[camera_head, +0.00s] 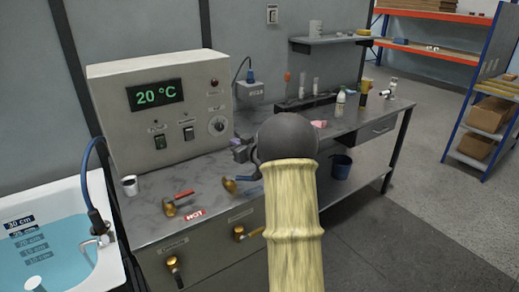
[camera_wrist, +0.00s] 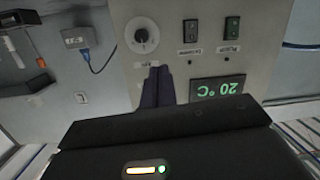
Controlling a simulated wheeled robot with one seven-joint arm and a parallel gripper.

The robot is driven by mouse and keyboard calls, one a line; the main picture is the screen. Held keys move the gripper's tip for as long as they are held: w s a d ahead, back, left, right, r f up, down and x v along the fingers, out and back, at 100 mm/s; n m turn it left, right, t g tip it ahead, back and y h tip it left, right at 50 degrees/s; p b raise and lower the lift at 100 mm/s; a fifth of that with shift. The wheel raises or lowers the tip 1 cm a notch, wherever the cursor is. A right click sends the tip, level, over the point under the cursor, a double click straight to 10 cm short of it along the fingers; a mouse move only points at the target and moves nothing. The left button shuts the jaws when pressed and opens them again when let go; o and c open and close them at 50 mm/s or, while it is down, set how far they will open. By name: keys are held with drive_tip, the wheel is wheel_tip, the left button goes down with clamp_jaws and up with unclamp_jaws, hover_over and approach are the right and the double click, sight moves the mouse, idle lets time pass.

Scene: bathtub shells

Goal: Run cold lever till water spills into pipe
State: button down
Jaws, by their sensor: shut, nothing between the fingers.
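A white round-topped piece (camera_head: 37,284), possibly the pipe, shows in the water. A brass valve (camera_head: 230,185) stands on the counter right of the red hot lever (camera_head: 181,196). A bluish part beside it may be the cold lever, but my arm covers much of that area and its label. My gripper (camera_head: 240,150) is shut and empty, above and behind this valve. In the wrist view my gripper's dark fingers (camera_wrist: 157,88) are together in front of the control box.
The control box (camera_head: 160,110) reads 20 °C and has switches and a dial. A white mug (camera_head: 129,186) stands by the tub. Valves (camera_head: 174,265) sit on the counter front. Bottles (camera_head: 340,102) stand farther right. A blue hose (camera_head: 90,165) runs to the tub.

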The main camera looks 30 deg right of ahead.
drive_tip(key=s+a+f+g, duration=0.3)
drive_tip(key=s+a, duration=0.5)
drive_tip(key=s, duration=0.3)
drive_tip(key=s+a+f+m+g, duration=0.1)
drive_tip(key=s+a+f+g, duration=0.3)
drive_tip(key=s, duration=0.8)
drive_tip(key=s+a+f+m+g, duration=0.1)
drive_tip(key=s+a+f+g, duration=0.3)
drive_tip(key=s+a, duration=0.7)
drive_tip(key=shift+s+a+g+h, duration=0.4)
drive_tip(key=shift+a+g, duration=0.45)
drive_tip(key=shift+g, duration=0.35)
drive_tip(key=shift+w, duration=0.1)
